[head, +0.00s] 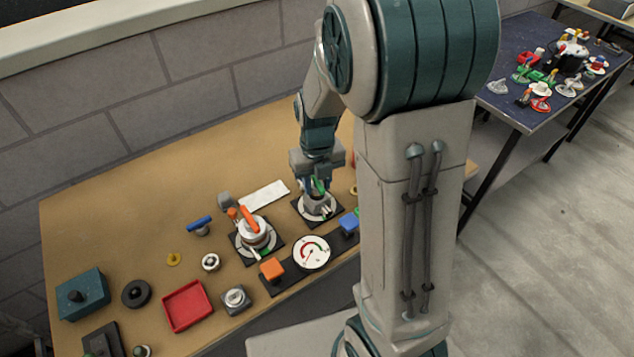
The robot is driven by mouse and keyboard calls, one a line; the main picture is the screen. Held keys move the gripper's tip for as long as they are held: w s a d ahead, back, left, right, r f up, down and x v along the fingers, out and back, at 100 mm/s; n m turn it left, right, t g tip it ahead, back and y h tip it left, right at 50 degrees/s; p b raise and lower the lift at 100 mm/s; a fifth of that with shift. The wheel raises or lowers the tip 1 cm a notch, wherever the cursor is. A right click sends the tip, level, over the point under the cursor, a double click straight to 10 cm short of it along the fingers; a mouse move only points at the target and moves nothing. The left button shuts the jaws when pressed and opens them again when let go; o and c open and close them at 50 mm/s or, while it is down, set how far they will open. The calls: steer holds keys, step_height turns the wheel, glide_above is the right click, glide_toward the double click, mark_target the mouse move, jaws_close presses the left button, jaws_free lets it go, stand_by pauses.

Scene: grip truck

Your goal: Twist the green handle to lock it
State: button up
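The green handle (318,186) sits on top of a round grey-white fixture (318,207) on a dark square base, near the middle of the wooden table. My gripper (317,188) points down over this fixture, with its fingers at the green handle. The fingers hide part of the handle. The view is too small to show whether they are closed on it or just around it.
A similar fixture with an orange handle (250,219) stands to the left. A dial gauge (311,252), an orange block (272,269) and a blue block (348,223) are in front. A red tray (187,306) and a teal box (82,294) lie further left.

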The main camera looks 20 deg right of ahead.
mark_target(320, 190)
stand_by(0.3)
step_height(320, 190, up, 8)
steer(key=p, duration=0.7)
steer(key=shift+f, duration=0.2)
stand_by(0.3)
steer(key=shift+s+r+n, duration=0.15)
steer(key=shift+r+n, duration=0.15)
steer(key=shift+n, duration=0.3)
steer(key=s+r+n+t, duration=0.1)
steer(key=s+r+n, duration=0.5)
steer(key=n, duration=1.1)
steer(key=s+r+n+t, duration=0.2)
steer(key=s+r+n, duration=0.4)
steer(key=n, duration=1.1)
steer(key=shift+s+r, duration=0.15)
steer(key=shift+s, duration=0.95)
